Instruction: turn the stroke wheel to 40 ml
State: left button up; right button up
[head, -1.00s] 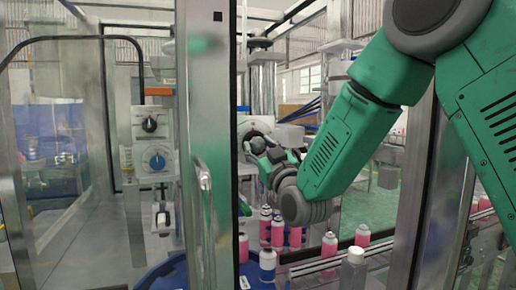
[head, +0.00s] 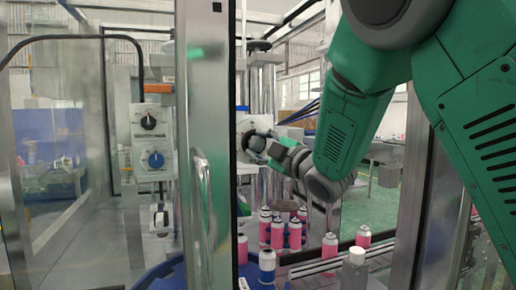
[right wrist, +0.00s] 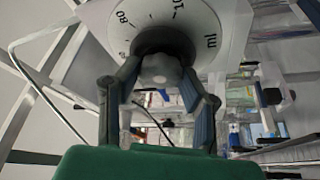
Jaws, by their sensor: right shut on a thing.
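The stroke wheel (head: 249,124) is at the machine in the head view, seen through the door opening. In the right wrist view its white dial face (right wrist: 207,18) shows "80", a partly cut number starting with "10" and "ml". Its grey knob (right wrist: 158,72) sits between my fingers. My right gripper (head: 259,145) is shut on the knob; in the right wrist view, a finger (right wrist: 160,84) lies on each side of it. The 40 ml mark and any pointer are not visible. My left gripper is not in view.
A steel door post (head: 208,150) with a handle stands left of the wheel. Pink and white cans (head: 278,232) stand below my right gripper, beside a conveyor (head: 325,265). A panel with a black knob (head: 148,122) and a blue knob (head: 155,160) is at the left.

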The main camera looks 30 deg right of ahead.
jog(key=shift+f+n+g, duration=0.4)
jog(key=shift+f+n, duration=0.05)
jog(key=shift+n, duration=0.45)
jog(key=o, duration=1.1)
jog(key=shift+o, duration=0.2)
jog(key=shift+w+r, duration=0.1)
jog(key=shift+r, duration=0.05)
jog(key=shift+d+r, duration=0.1)
jog(key=s+d+f, duration=0.1)
jog(key=s, duration=1)
jog(key=shift+s+d+f, duration=0.3)
jog(key=shift+s, duration=0.1)
